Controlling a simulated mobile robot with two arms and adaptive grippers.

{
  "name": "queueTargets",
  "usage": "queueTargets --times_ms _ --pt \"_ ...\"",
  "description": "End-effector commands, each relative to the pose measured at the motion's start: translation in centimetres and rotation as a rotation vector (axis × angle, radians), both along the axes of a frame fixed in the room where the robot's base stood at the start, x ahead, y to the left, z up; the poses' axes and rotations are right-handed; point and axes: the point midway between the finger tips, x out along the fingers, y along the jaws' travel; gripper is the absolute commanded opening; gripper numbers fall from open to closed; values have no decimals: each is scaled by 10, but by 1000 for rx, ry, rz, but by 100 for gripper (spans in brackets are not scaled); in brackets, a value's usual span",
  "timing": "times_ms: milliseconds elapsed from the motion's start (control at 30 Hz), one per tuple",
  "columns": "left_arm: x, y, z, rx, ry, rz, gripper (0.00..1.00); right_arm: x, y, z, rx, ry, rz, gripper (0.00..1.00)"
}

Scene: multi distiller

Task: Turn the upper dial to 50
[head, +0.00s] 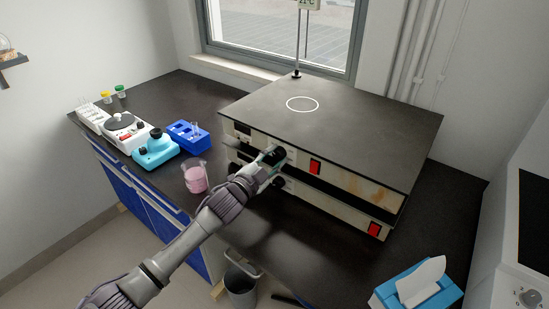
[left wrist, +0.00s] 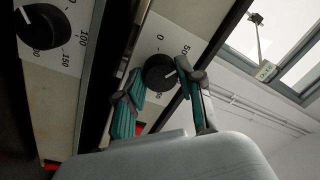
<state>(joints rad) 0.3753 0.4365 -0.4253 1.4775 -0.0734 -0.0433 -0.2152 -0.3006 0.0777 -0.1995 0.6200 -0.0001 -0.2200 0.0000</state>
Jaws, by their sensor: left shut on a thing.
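The upper dial (left wrist: 158,73) is a black round knob on the upper unit's cream front panel. In the left wrist view "0" and "50" are printed beside it, and its white pointer line aims roughly toward the 50 side. My left gripper (head: 268,158) reaches the front of the upper unit. Its two green-padded fingers (left wrist: 163,94) are shut on the upper dial, one on each side. The lower dial (left wrist: 42,27), with "0", "50", "100" and "150" marks, is apart from the fingers. My right gripper is not in view.
The two stacked units have a flat top plate with a white ring (head: 302,104). Red switches (head: 315,166) sit right of the dials. A beaker of pink liquid (head: 196,178) stands left of my arm. A tissue box (head: 418,287) is at front right.

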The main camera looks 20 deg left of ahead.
Motion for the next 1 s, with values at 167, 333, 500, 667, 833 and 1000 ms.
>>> queueTargets --times_ms 167,333,500,667,833,1000 --pt "0 0 -1 0 2 -1 3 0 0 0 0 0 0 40" --pt "0 0 -1 0 2 -1 63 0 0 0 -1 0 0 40" --pt "0 0 -1 -1 2 0 63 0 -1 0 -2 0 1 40" --pt "-2 1 -1 -1 2 0 63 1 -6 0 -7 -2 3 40" --pt "-21 7 -3 -1 3 -1 63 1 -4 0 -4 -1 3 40" --pt "-56 18 -6 1 5 -1 63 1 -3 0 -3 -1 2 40"
